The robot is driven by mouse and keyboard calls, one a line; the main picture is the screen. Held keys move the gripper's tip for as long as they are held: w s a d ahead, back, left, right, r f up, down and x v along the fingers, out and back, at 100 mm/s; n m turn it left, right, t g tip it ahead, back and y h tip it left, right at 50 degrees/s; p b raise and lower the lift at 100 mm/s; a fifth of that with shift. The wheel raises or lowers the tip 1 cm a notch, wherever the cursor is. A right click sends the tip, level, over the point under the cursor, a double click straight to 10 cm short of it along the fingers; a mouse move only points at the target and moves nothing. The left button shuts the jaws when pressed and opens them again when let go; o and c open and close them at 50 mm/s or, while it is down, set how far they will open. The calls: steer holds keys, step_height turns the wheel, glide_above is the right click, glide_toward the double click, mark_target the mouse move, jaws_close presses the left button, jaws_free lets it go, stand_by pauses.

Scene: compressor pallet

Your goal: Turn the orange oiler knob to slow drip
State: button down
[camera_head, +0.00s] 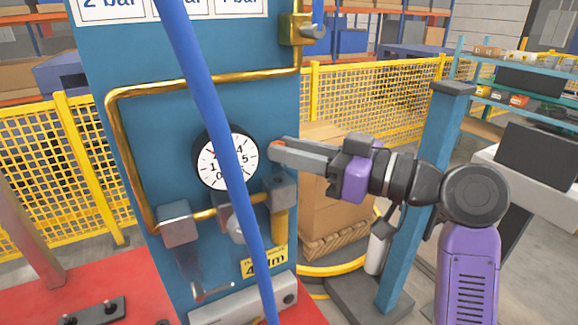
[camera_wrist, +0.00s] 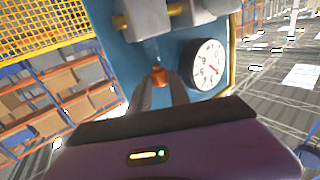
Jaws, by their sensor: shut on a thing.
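The orange oiler knob (camera_wrist: 158,76) sits between the fingertips of my gripper (camera_wrist: 159,88) in the wrist view. In the head view a small bit of the orange knob (camera_head: 276,144) shows at the fingertips of my gripper (camera_head: 281,153), right of the pressure gauge. The fingers are shut on the knob from the right side of the blue panel (camera_head: 150,130). The oiler body and the knob's setting are hard to make out.
The white gauge (camera_head: 227,160) with a red needle is close left of my gripper. A blue hose (camera_head: 205,85) hangs in front of the panel. Brass pipes (camera_head: 200,82) frame it. A blue post (camera_head: 425,190) stands behind my arm, and boxes (camera_head: 335,215) sit on a pallet.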

steer(key=shift+w+d+f+n+g+y+b, duration=0.1)
steer(key=shift+w+n+g+y+b, duration=0.1)
steer(key=shift+n+g+b, duration=0.3)
steer(key=shift+w+f+n+g+y+b, duration=0.1)
steer(key=shift+n+g+y+b, duration=0.15)
steer(key=shift+g, duration=0.45)
steer(key=shift+r+n+g, duration=0.1)
steer(key=shift+n+g, duration=0.15)
steer(key=shift+g, duration=0.05)
steer(key=c, duration=1.5)
jaws_free()
steer(key=shift+s+r, duration=0.15)
